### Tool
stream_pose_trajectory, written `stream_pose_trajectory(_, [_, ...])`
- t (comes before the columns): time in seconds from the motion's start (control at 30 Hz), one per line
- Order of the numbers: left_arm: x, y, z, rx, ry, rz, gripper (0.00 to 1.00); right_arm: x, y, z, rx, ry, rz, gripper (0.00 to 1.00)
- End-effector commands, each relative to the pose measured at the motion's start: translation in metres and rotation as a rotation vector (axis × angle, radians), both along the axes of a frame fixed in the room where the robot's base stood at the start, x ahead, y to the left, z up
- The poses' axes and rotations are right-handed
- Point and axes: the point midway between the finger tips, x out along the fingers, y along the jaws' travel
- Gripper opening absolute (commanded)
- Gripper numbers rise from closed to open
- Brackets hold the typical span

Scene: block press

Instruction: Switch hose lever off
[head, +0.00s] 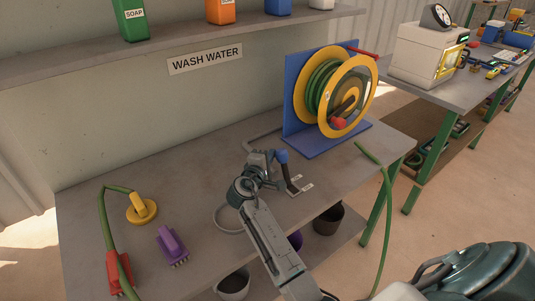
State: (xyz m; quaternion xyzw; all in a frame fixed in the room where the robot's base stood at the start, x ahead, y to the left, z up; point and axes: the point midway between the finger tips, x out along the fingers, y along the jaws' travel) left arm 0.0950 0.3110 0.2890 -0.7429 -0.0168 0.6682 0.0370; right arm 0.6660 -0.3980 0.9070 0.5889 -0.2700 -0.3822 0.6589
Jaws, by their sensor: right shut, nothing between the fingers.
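A lever with a blue handle (282,157) stands on the workbench in front of the hose reel. Its dark stem (288,174) runs down to a slotted base with small white labels (303,187), too small to read. My right gripper (268,157) is shut and empty, just left of the blue handle; I cannot tell whether they touch. The hose reel (302,84) has yellow rims, a green hose and a red knob, on a blue stand. My left gripper is not in view.
A shelf (60,73) with coloured bottles hangs above. Buckets stand below. Another table is at right.

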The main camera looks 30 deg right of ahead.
Motion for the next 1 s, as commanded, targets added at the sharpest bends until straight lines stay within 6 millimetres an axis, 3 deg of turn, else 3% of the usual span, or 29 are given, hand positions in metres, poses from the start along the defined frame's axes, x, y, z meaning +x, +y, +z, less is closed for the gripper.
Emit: stream_pose_trajectory(1.0, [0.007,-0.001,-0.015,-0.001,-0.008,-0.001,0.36,-0.011,-0.001,0.004,0.006,-0.088,0.0,0.0])
